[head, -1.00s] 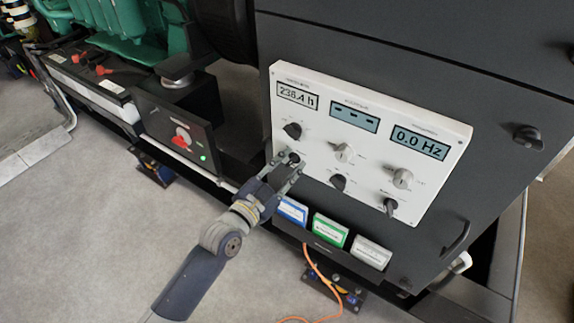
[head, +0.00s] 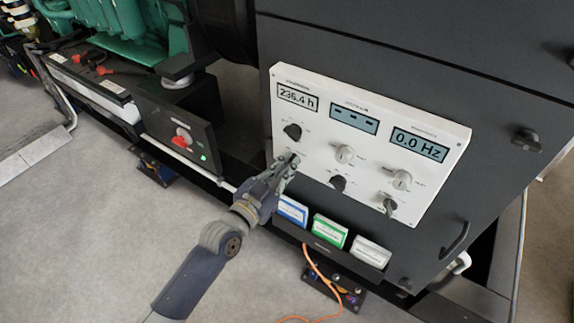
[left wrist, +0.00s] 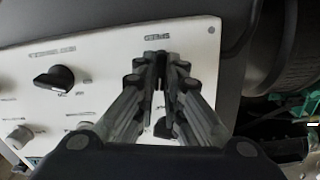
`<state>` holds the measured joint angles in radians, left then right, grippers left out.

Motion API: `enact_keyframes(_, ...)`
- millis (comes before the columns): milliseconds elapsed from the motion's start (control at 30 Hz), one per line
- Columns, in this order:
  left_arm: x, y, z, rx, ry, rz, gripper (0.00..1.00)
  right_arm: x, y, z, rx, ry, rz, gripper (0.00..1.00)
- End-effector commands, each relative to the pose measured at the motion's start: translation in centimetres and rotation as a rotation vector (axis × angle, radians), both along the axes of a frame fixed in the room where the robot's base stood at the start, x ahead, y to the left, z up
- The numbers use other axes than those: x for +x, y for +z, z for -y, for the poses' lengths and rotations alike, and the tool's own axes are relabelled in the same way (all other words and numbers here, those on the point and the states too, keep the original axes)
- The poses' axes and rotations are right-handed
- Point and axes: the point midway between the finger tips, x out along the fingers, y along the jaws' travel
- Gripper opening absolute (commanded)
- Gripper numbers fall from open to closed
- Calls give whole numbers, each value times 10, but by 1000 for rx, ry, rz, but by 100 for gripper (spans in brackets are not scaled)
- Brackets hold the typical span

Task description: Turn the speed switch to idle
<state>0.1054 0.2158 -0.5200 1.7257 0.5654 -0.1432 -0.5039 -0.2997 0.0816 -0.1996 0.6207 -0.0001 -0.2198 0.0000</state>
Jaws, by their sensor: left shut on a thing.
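The white control panel (head: 440,190) is on the dark genset cabinet. My left gripper (head: 288,163) is at the panel's lower left, with its fingers shut on the small rotary switch (head: 295,158) there. The fingers mostly hide this switch, so its pointer direction cannot be told. In the left wrist view the two fingers (left wrist: 161,62) converge close together over the panel, below a small label that seems to read "SPEED" (left wrist: 157,37). My right gripper is not in view.
A dark knob (head: 292,132) sits just above the gripped switch, and another dark knob (head: 338,184) to its right. More knobs and three displays fill the panel. Blue (head: 292,211), green (head: 330,231) and white boxes are below. A red switch (head: 182,138) is at left.

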Motion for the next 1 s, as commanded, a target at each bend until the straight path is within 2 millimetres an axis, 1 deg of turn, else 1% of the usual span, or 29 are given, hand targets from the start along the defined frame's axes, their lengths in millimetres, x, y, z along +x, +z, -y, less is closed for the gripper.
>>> enact_keyframes(500,1,0,-2,-389,0,-260,0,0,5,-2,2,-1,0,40)
enact_keyframes(700,2,0,-2,-498,0,-333,0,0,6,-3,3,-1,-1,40)
enact_keyframes(1000,2,0,-3,-585,1,-391,0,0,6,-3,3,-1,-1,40)
